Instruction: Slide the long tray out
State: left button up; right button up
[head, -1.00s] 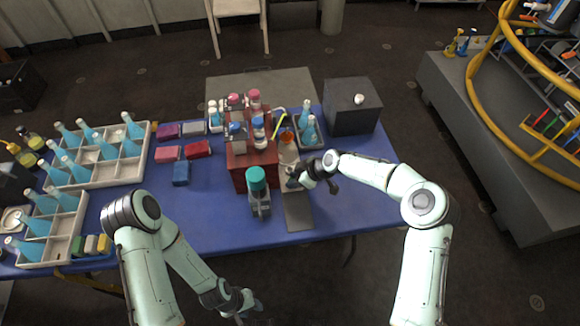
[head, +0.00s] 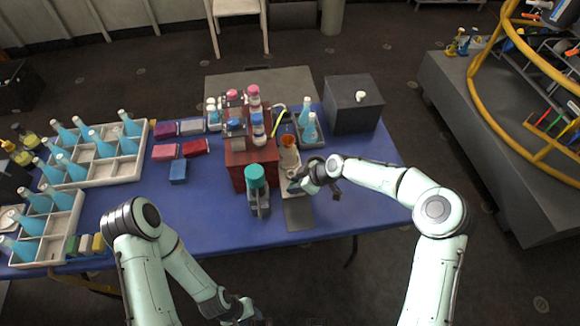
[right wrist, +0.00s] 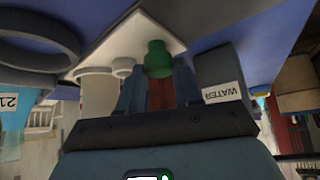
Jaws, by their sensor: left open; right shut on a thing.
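The long tray (head: 293,187) is white and narrow and lies front to back on the blue table, right of a red-brown cabinet (head: 238,166). A brown-orange container (head: 287,141) and a whitish cup (head: 289,159) stand in it. My right gripper (head: 293,183) is shut at the tray's near end; the exact contact is small and partly hidden. In the right wrist view a white surface (right wrist: 146,30) and a green-topped thing (right wrist: 158,60) show by the fingers (right wrist: 158,88). My left gripper (head: 246,312) is low at the bottom edge, open, away from the table.
A dark grey mat (head: 298,214) lies in front of the tray. A dark box (head: 352,108) and blue bottles (head: 309,130) stand behind to the right. The table's front right (head: 360,205) is clear.

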jog(key=shift+s+d+f+b, duration=0.1)
jog(key=shift+s+d+b, duration=0.05)
jog(key=shift+s+b, duration=0.5)
jog(key=shift+s+d+b, duration=0.1)
jog(key=shift+s+b, duration=0.3)
jog(key=shift+s, duration=0.45)
jog(key=shift+s+d+b, duration=0.15)
jog(key=shift+s+b, duration=0.25)
jog(key=shift+s, duration=0.3)
jog(key=shift+s+d+b, duration=0.1)
jog(key=shift+s+b, duration=0.25)
jog(key=shift+s, duration=0.35)
jog(key=shift+s+d+b, duration=0.15)
jog(key=shift+s+b, duration=0.15)
jog(key=shift+s, duration=0.45)
jog(key=shift+s+d+b, duration=0.1)
jog(key=shift+s+b, duration=0.15)
jog(key=shift+s, duration=0.45)
jog(key=shift+s+d, duration=0.15)
jog(key=shift+s, duration=1.1)
pick_arm(q)
notch_tip(320, 180, down, 6)
jog(key=s, duration=0.2)
pick_arm(e)
jog(key=o, duration=0.8)
pick_arm(q)
jog(key=shift+s+r, duration=0.1)
